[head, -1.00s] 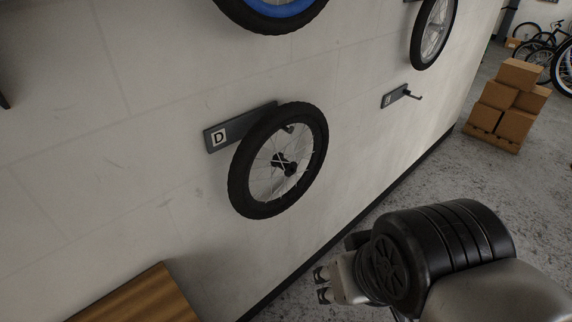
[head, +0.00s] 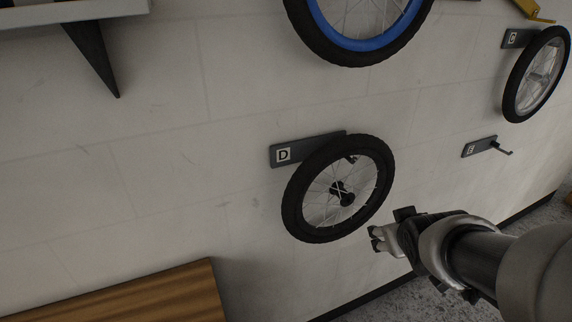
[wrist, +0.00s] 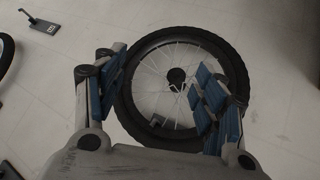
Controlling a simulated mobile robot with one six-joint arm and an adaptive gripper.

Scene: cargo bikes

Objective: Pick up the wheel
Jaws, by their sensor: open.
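A black-tyred spoked wheel (head: 309,221) with a dark hub hangs on the wall at the hook plate marked D (head: 292,151) in the head view. My gripper (head: 374,239) is just right of the wheel's lower right rim in that view. In the wrist view the wheel (wrist: 241,68) lies ahead of my gripper (wrist: 160,88), and its tyre shows between and behind the spread fingers. The fingers are open with nothing held. The right finger covers part of the tyre's right side. I cannot tell the exact gap between fingers and tyre.
A blue-rimmed wheel (head: 359,44) hangs above, and another wheel (head: 509,92) hangs at upper right near plate C (head: 515,38). An empty hook plate (head: 478,146) is right of D. A wooden top (head: 160,296) stands at lower left, and a shelf (head: 60,14) at upper left.

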